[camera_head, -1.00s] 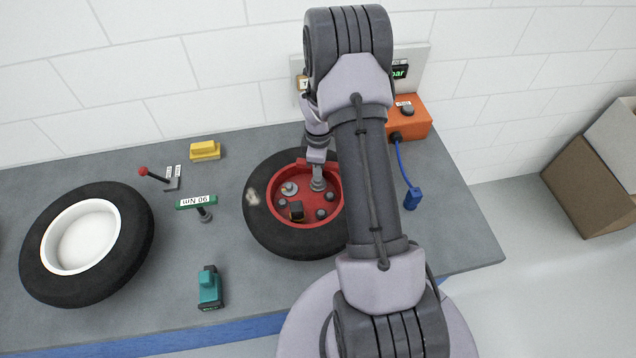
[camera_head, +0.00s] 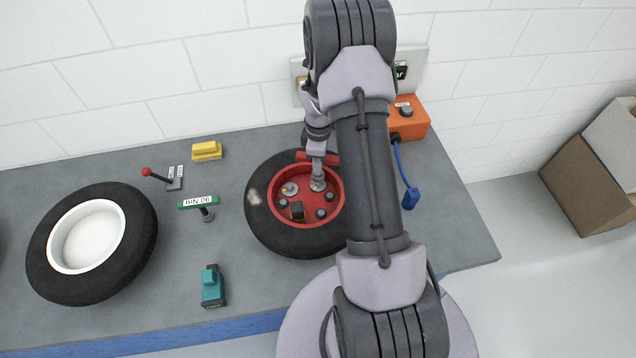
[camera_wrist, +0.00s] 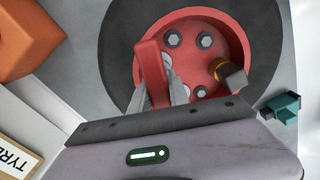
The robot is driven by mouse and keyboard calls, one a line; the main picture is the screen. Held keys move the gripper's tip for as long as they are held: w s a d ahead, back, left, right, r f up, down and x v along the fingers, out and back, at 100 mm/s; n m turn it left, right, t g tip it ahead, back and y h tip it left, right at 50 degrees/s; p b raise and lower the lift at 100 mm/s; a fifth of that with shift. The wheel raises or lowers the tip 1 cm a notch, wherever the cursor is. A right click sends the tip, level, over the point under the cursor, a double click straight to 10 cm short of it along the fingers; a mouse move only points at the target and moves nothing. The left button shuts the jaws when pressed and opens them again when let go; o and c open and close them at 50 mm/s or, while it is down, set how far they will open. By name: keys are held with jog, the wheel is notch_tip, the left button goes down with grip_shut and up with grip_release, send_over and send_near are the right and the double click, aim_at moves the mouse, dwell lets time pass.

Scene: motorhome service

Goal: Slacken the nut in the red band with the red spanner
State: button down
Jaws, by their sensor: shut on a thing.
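The red spanner (camera_head: 332,159) has a T-bar handle over the back of the red wheel (camera_head: 337,205). Its grey shaft (camera_head: 318,172) stands over a rear nut position inside the rim. My gripper (camera_head: 316,152) is shut on the spanner's handle. In the wrist view the red handle (camera_wrist: 151,75) rises between my gripper's fingers (camera_wrist: 164,95). Pale discs show partly behind the fingers there. The nut under the spanner, with any red band, is mostly hidden, so I cannot tell how well the spanner sits on it.
Other nuts (camera_wrist: 204,41) and a black block with a yellow band (camera_head: 297,210) sit inside the rim. A green 90 Nm wrench (camera_head: 197,202), a teal tool (camera_head: 212,287), a yellow block (camera_head: 206,150) and a white-rimmed wheel (camera_head: 56,283) are to the left. An orange box (camera_head: 414,124) is behind right.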

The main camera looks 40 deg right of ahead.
jog(key=shift+f+m+b, duration=0.25)
jog(key=shift+m+b, duration=0.55)
jog(key=shift+m, duration=0.4)
jog(key=shift+r+m, duration=0.1)
jog(key=shift+m, duration=0.6)
jog(key=m+b, duration=0.3)
jog(key=m, duration=0.3)
jog(key=m+b, duration=0.1)
jog(key=m, duration=0.3)
jog(key=shift+a+b, duration=0.1)
jog(key=shift+b, duration=0.3)
jog(key=shift+r, duration=0.15)
jog(key=c, duration=1.8)
grip_release()
grip_shut()
